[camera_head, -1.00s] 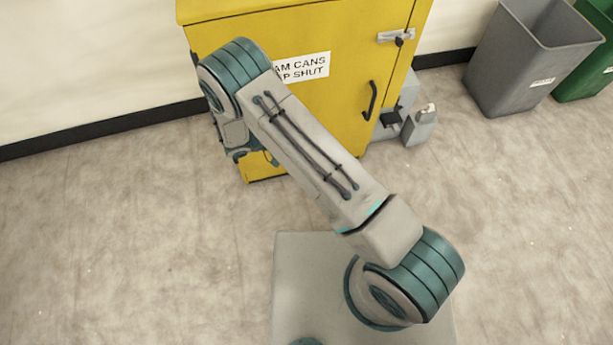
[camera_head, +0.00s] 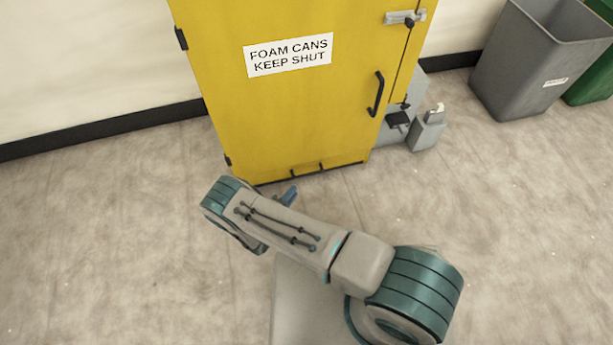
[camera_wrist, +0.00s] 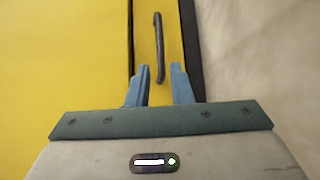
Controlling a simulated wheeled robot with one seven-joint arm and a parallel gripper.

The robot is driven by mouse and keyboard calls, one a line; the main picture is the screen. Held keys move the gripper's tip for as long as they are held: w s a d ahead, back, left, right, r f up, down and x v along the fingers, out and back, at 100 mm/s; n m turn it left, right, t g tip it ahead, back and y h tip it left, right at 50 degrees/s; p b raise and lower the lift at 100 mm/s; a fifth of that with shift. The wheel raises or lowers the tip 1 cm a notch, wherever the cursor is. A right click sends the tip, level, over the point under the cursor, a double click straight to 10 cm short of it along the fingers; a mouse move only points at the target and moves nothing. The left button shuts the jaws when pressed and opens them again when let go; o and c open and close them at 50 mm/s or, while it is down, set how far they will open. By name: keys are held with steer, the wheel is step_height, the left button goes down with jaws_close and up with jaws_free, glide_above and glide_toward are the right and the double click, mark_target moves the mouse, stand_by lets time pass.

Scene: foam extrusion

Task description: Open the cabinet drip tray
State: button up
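The yellow cabinet (camera_head: 285,110) has a low drip tray front (camera_head: 340,163) along its bottom edge. It looks flush with the cabinet. In the wrist view the tray front (camera_wrist: 146,25) is a narrow upright yellow strip, with a dark bar handle (camera_wrist: 158,45) on it. My gripper (camera_wrist: 160,68) is open, its two blue fingers apart. The handle's lower end appears between the fingertips, with no visible contact; depth is hard to judge. In the head view a blue finger (camera_head: 289,196) shows just in front of the cabinet's bottom, and my arm hides the rest of the gripper.
The cabinet door has a black handle (camera_head: 375,94) and a metal latch (camera_head: 405,17), and is shut. A grey pedal-like unit (camera_head: 427,130) stands at the cabinet's right. A grey bin (camera_head: 535,65) and a green bin (camera_head: 598,75) are farther right. The floor left is clear.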

mark_target(307, 174)
steer(key=b+x, duration=0.3)
steer(key=x, duration=0.7)
steer(key=shift+w+d+f, duration=0.1)
steer(key=shift+w+d, duration=0.1)
steer(key=shift+w, duration=0.1)
jaws_close()
